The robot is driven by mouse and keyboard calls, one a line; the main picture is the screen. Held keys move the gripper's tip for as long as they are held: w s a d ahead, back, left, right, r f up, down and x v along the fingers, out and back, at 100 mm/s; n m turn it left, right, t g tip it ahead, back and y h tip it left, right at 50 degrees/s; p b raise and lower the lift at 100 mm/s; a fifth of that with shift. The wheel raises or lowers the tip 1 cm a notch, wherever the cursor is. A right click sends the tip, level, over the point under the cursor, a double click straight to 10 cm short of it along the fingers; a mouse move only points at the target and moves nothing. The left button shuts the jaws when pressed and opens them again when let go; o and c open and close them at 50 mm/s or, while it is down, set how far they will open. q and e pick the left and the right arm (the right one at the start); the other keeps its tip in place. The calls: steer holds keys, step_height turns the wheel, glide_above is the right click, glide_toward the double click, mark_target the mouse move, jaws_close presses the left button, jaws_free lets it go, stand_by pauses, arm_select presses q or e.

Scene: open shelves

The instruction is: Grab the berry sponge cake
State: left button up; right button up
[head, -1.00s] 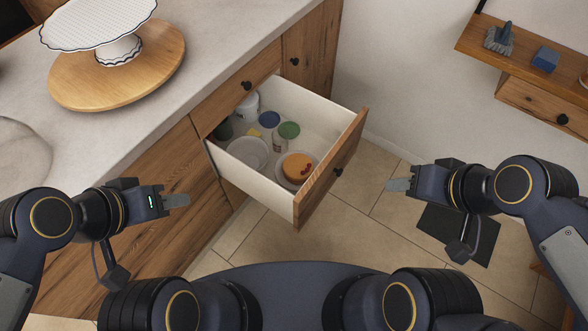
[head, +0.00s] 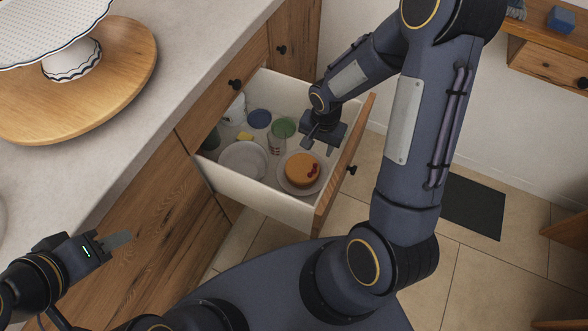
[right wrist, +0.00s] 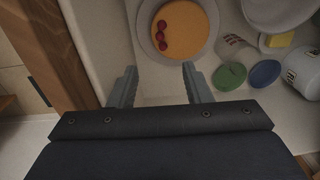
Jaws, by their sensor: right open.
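The berry sponge cake (head: 303,169) is a small round golden cake with red berries on top. It sits on a grey plate (head: 284,183) inside the open drawer, near its front panel. It also shows at the top of the right wrist view (right wrist: 184,28), beyond the fingertips. My right gripper (head: 319,143) is over the drawer, just behind the cake in the head view. Its two fingers (right wrist: 160,82) are apart with nothing between them. My left gripper (head: 117,241) is at the lower left, away from the drawer; its finger gap is not clear.
The drawer (head: 240,189) also holds a white bowl (head: 243,160), a glass jar (head: 276,143), blue and green lids, a yellow block and a white container. A cake stand (head: 70,62) stands on the counter at left.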

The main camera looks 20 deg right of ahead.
glide_toward(313, 169)
steer(key=shift+w+a+f+b, duration=0.25)
steer(key=shift+w+a+b, duration=0.05)
steer(key=shift+w+a, duration=0.05)
steer(key=f, duration=0.6)
steer(key=shift+s+d+f+b, duration=0.15)
steer(key=shift+s+d+b, duration=0.1)
steer(key=shift+s+b, duration=0.15)
steer(key=shift+f, duration=0.5)
jaws_close()
steer(key=shift+w, duration=0.1)
